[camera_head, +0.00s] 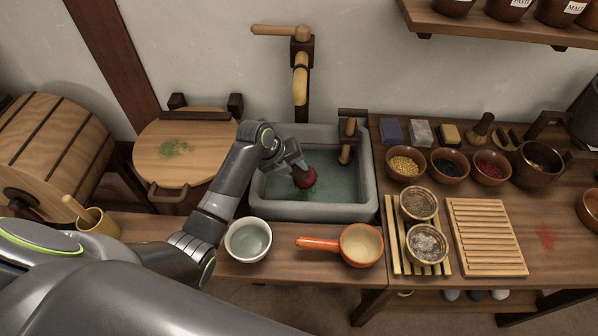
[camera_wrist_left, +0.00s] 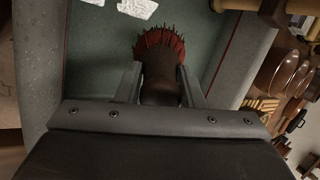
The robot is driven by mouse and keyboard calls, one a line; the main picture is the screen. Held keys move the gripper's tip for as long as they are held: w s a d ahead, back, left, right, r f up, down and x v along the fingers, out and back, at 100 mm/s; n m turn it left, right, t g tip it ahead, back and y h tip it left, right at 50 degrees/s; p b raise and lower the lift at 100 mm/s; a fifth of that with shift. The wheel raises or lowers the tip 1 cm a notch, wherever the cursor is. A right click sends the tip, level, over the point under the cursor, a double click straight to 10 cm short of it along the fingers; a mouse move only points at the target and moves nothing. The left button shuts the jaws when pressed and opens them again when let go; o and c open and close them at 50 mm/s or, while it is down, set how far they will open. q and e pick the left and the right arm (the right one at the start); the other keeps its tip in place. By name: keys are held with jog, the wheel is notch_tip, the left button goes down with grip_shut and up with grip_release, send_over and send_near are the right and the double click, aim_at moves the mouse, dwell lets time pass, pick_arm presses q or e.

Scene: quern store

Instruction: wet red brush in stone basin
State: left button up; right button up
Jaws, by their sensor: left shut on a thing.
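The stone basin (camera_head: 365,195) is a grey rectangular trough with greenish water, below a wooden spout at the wall. My left gripper (camera_head: 298,172) is over the left part of the basin, shut on the red brush (camera_head: 305,178). In the left wrist view the brush (camera_wrist_left: 161,45) shows a dark handle between the fingers and red bristles pointing away. The left gripper (camera_wrist_left: 160,90) also shows there, with the basin (camera_wrist_left: 95,60) behind it. I cannot tell whether the bristles touch the water. My right gripper is not in view.
A pale bowl (camera_head: 248,241) and an orange-handled pan (camera_head: 361,246) stand in front of the basin. A round wooden lid (camera_head: 185,150) is at left. A wooden post (camera_head: 347,140) stands at the basin's right rear. Bowls and a slatted board (camera_head: 485,237) fill the right counter.

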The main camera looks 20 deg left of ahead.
pick_arm(q)
jog(key=shift+r+p, duration=5.45)
jog(key=shift+r, duration=0.8)
notch_tip(320, 180, up, 4)
jog(key=p, duration=0.3)
jog(key=shift+p, duration=0.3)
jog(key=shift+f, duration=0.1)
notch_tip(320, 180, down, 8)
jog(key=b, duration=0.8)
jog(key=shift+f, duration=0.2)
